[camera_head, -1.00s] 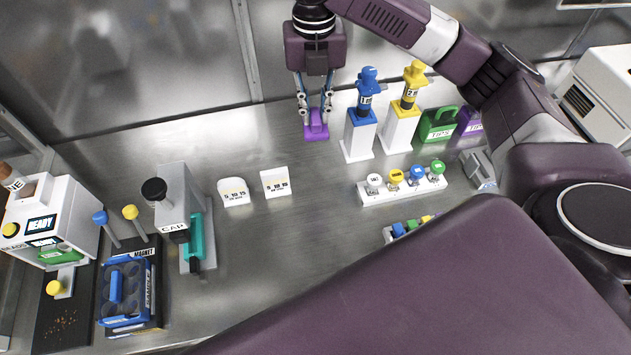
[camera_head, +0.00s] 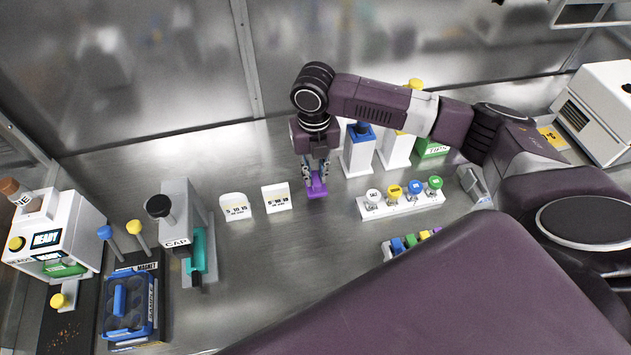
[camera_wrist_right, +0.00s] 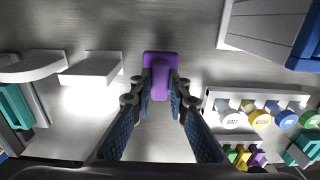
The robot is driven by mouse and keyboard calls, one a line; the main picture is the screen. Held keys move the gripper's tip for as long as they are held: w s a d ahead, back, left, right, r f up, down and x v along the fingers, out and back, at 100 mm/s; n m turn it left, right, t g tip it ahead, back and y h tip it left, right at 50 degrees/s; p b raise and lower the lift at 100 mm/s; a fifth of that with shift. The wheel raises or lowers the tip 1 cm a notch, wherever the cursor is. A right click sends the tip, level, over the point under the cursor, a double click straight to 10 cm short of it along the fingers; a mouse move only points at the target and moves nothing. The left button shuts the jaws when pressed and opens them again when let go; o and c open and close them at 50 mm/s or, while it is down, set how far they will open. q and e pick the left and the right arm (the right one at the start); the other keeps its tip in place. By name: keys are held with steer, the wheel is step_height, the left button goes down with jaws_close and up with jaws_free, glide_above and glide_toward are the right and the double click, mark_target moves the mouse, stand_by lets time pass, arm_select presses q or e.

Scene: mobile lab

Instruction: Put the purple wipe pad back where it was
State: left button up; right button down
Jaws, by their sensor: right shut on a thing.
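The purple wipe pad (camera_head: 317,187) is a small block with a raised grip. My right gripper (camera_head: 318,175) is shut on that grip and holds the pad over the bench, between the white marked cards and the rack of round coloured caps. In the right wrist view the pad (camera_wrist_right: 161,64) sits between the fingertips (camera_wrist_right: 160,85). Whether the pad touches the bench is hard to tell. My left gripper is not in view.
Two white cards (camera_head: 236,206) (camera_head: 277,197) stand left of the pad. The rack of coloured caps (camera_head: 402,206) is to the right. Blue-topped (camera_head: 358,158) and yellow-topped stands are behind, partly hidden by my arm. The bench in front of the pad is clear.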

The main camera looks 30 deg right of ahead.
mark_target(315, 185)
steer(key=shift+f, duration=2.05)
steer(key=shift+f, duration=0.15)
steer(key=c, duration=1.8)
jaws_free()
steer(key=shift+c, duration=0.2)
step_height(315, 185, up, 12)
steer(key=shift+r+b, duration=0.2)
steer(key=shift+b, duration=0.7)
steer(key=shift+a+f, duration=0.1)
